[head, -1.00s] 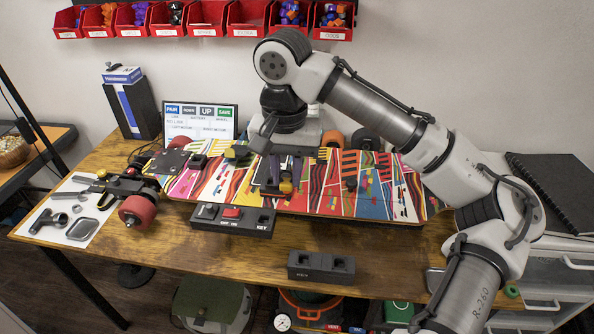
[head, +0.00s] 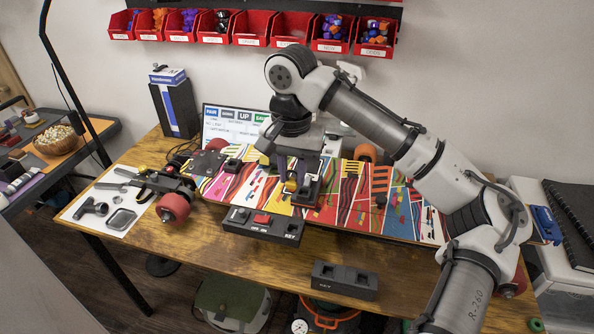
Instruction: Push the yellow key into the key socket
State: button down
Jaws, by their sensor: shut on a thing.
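My gripper (head: 290,184) points down over the patterned board. It is shut on the small yellow key (head: 291,186), of which only a small part shows between the dark fingers. The black switch panel (head: 240,228) is at the board's front edge, with a red switch (head: 262,218) and ON/OFF marks. Its key socket (head: 294,228), a dark square hole marked KEY, is at the right end. In the picture the key is above and behind this socket, apart from it. I cannot tell the exact height gap.
The colourful skateboard deck (head: 345,210) lies across the wooden table (head: 180,255). A dark two-hole block marked KEY (head: 343,280) stands at the table's front edge. A red wheel assembly (head: 173,207) and tools on a white sheet (head: 80,212) are at the left.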

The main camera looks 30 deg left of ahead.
jog(key=shift+f+b, duration=1.9)
jog(key=shift+f, duration=3)
jog(key=shift+f, duration=0.7)
jog(key=shift+p, duration=0.3)
jog(key=shift+f+p, duration=0.45)
jog(key=shift+f, duration=0.05)
jog(key=shift+f, duration=0.5)
dwell(0.4)
jog(key=c, duration=1.2)
grip_release()
